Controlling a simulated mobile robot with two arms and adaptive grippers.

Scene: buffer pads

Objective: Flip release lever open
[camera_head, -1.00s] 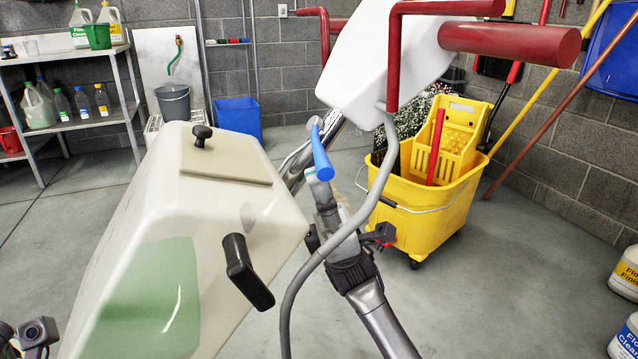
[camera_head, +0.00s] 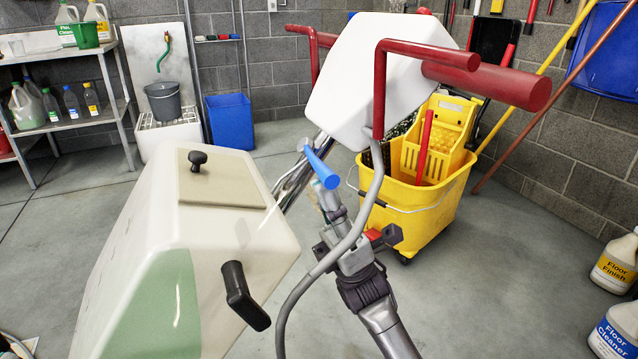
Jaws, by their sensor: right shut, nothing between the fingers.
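The blue release lever (camera_head: 321,168) sticks out from the metal handle column of a floor machine, below the white handle housing (camera_head: 372,75). It slants down to the right. My right gripper (camera_head: 333,196) comes up from the bottom, shut and empty. Its fingertips are just below the lever's lower end; I cannot tell whether they touch it. A grey cable (camera_head: 374,190) passes in front of the gripper and hides part of it. My left gripper is not in view.
The cream tank (camera_head: 190,235) with a black knob and black handle fills the lower left. Red handlebars (camera_head: 480,76) jut from the housing. A yellow mop bucket (camera_head: 425,215) stands behind my gripper. Jugs (camera_head: 617,262) sit at right. Open floor lies between.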

